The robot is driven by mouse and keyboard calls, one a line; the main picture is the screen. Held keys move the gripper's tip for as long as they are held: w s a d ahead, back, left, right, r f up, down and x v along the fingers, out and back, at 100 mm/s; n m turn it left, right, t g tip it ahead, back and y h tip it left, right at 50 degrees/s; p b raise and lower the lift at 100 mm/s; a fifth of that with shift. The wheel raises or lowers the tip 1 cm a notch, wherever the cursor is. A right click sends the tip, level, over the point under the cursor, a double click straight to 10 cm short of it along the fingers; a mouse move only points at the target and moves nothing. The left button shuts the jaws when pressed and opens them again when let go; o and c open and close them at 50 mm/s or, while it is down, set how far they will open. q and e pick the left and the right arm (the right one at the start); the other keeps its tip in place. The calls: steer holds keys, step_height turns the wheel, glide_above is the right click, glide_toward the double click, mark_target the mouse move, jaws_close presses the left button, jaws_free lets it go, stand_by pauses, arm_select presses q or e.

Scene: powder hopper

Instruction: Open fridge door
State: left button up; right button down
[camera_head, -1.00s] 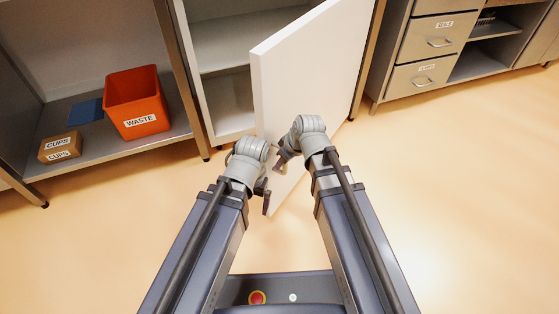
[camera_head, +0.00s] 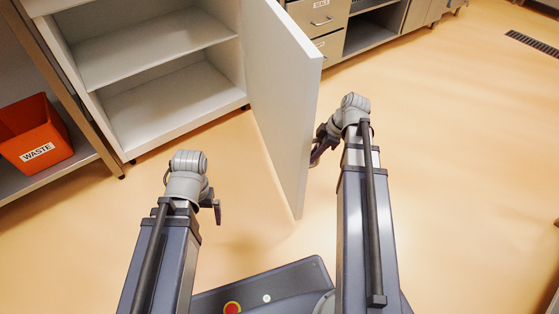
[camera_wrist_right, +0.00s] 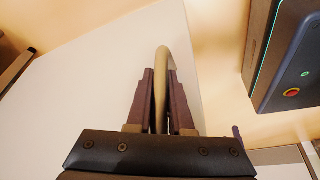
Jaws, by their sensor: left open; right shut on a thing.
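The white fridge door (camera_head: 282,95) stands wide open, swung out from the white cabinet, and its outer face fills the left of the right wrist view (camera_wrist_right: 80,100). My right gripper (camera_head: 318,157) is at the door's outer face near its free edge. In the right wrist view its two fingers (camera_wrist_right: 160,76) are shut on the curved door handle (camera_wrist_right: 161,54). My left gripper (camera_head: 214,206) is open and empty, on the inner side of the door and apart from it. The fridge interior (camera_head: 160,70) shows bare shelves.
An orange WASTE bin (camera_head: 35,130) sits on a low shelf at the left. Drawers (camera_head: 320,18) stand behind the door at the back. The floor (camera_head: 450,150) at the right is clear.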

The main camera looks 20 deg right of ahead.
steer(key=w+d, duration=0.3)
steer(key=d, duration=1.8)
steer(key=shift+d, duration=0.15)
steer(key=c, duration=1.1)
jaws_free()
steer(key=shift+s+d, duration=0.1)
steer(key=o, duration=0.3)
steer(key=shift+w, duration=0.2)
steer(key=shift+r, duration=0.1)
steer(key=p+v, duration=0.7)
steer(key=shift+r, duration=0.2)
